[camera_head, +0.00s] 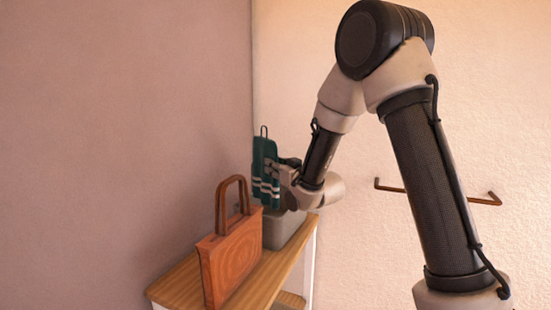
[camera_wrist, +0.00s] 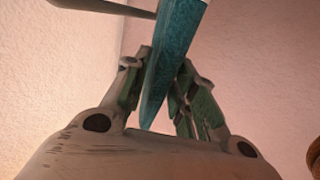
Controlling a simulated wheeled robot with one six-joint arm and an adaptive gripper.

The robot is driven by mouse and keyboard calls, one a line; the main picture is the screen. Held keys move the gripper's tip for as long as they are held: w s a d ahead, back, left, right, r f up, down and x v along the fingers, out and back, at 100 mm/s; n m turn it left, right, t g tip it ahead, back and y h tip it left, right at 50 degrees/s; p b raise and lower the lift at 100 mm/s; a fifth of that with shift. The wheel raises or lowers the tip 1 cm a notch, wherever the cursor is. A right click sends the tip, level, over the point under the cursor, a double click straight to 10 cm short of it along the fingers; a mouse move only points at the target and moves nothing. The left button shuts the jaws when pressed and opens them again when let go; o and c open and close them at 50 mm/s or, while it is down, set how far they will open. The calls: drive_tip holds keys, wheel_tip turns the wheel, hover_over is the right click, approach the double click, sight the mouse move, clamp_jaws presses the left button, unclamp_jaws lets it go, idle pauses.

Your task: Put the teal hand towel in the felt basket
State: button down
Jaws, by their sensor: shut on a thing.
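The teal hand towel (camera_head: 265,174), with pale stripes near its lower end and a loop at its top, hangs upright in the head view. My gripper (camera_head: 283,172) is shut on it from the right. In the wrist view the towel (camera_wrist: 172,55) shows edge-on as a teal strip between the two fingers of my gripper (camera_wrist: 160,80). The grey felt basket (camera_head: 284,229) stands on the wooden shelf, below the towel and my gripper. Its inside is hidden, and I cannot tell whether the towel's lower end is inside its rim.
An orange-brown bag (camera_head: 230,260) with an upright handle stands in front of the basket on the wooden shelf top (camera_head: 180,289). A wall rises close on the left. A copper-coloured rail (camera_head: 485,201) is on the right wall. A grey bar (camera_wrist: 100,7) crosses the wrist view's top left.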

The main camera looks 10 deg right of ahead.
sight(278, 192)
drive_tip(key=shift+f, duration=4.45)
drive_tip(key=c, duration=1.1)
unclamp_jaws()
drive_tip(key=v, duration=0.7)
drive_tip(key=shift+s, duration=0.25)
